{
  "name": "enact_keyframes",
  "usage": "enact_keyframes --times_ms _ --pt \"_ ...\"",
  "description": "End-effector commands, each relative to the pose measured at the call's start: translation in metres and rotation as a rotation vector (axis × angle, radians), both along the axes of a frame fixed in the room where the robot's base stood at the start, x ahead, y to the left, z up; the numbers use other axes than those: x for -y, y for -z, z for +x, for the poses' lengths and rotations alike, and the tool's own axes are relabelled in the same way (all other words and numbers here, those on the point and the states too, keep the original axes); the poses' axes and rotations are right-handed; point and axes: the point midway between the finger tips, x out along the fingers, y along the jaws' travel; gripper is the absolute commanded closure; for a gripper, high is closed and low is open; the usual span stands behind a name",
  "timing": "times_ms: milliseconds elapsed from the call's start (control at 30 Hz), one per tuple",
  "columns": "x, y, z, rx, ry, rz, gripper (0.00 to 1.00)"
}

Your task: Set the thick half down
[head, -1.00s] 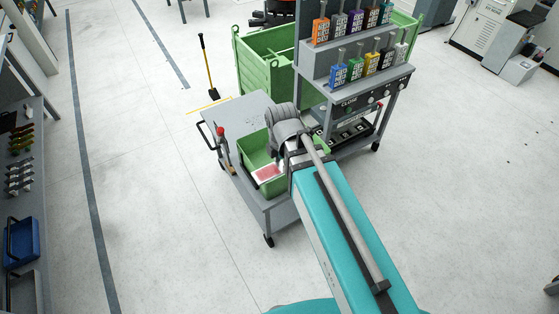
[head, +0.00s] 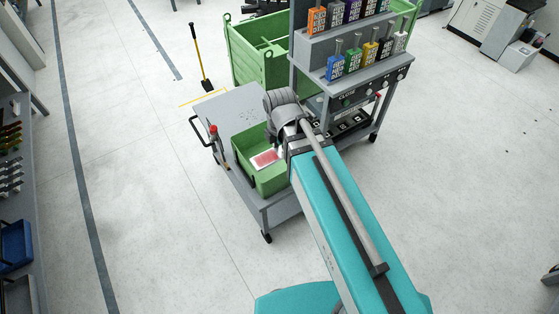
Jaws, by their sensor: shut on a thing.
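My arm reaches forward over the grey cart (head: 225,107). Its grey wrist joints are above the cart's right part, just right of the green bin. My gripper is hidden behind the wrist, and its fingers do not show. The thick half is not visible either. I cannot tell how far anything held is from a surface. The green bin (head: 270,183) is on the cart and has a red and white label or sheet (head: 264,159) in it.
A grey rack (head: 350,84) with several coloured holders stands behind the cart on the right. A large green crate (head: 259,68) is behind it. A red-topped upright item (head: 213,131) is at the cart's left edge. The cart's back left top is bare.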

Motion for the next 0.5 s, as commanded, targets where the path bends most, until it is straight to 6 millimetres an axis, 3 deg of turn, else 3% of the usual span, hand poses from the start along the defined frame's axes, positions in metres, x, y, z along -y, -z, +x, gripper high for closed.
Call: enact_keyframes --times_ms 267,500 --pt "-0.007 0.006 0.001 0.0 -0.013 0.0 1.0" --pt "-0.013 0.031 0.019 0.0 -0.014 0.0 1.0"
